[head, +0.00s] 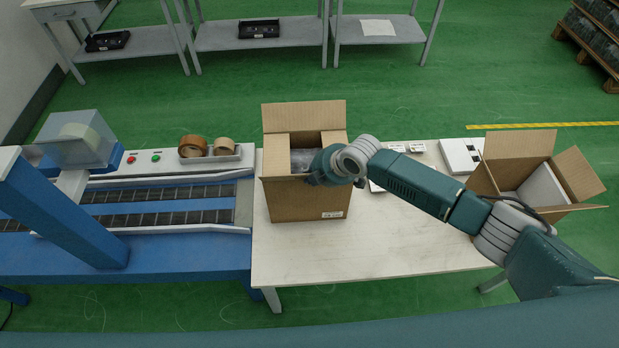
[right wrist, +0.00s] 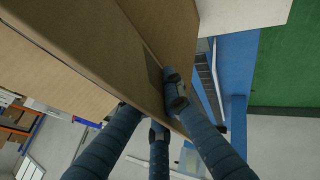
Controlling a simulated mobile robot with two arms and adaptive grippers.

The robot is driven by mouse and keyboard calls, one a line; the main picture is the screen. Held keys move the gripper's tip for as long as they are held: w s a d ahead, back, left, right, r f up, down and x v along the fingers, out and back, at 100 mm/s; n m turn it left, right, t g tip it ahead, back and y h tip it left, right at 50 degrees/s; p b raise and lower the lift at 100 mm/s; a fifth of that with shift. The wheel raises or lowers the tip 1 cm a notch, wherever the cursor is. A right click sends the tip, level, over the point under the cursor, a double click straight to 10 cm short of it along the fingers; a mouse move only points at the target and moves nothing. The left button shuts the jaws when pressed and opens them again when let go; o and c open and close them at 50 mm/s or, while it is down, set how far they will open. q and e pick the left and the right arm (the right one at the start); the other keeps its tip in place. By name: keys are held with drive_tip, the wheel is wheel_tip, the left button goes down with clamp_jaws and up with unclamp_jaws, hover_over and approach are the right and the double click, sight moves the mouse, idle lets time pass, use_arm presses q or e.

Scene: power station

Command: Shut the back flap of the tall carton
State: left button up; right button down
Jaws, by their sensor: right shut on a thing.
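The tall carton (head: 303,203) stands on the table with its top open. Its back flap (head: 304,115) stands up at the far side. Something grey and shiny (head: 304,160) shows inside the carton. My right gripper (head: 318,178) is at the carton's upper right front, at the rim. In the right wrist view its fingers (right wrist: 160,115) lie on both sides of a brown cardboard edge (right wrist: 150,60) and are shut on it. I cannot tell whether this edge is a flap or a wall. My left gripper is not in view.
A blue conveyor (head: 165,205) with tape rolls (head: 193,146) adjoins the table (head: 380,250) on the left. An open carton (head: 520,170) stands at the right table end. A white device (head: 460,156) lies near it. The table front is clear.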

drive_tip(key=w+g+b, duration=0.1)
drive_tip(key=g+b, duration=0.1)
drive_tip(key=b, duration=0.2)
drive_tip(key=m+g+b, duration=0.1)
drive_tip(key=g+b, duration=0.1)
drive_tip(key=b, duration=0.2)
drive_tip(key=shift+w+a+f, duration=0.1)
drive_tip(key=shift+w, duration=0.25)
drive_tip(key=shift+w+r+g+b, duration=0.1)
drive_tip(key=shift+r+g+b, duration=0.15)
drive_tip(key=shift+g+b, duration=0.5)
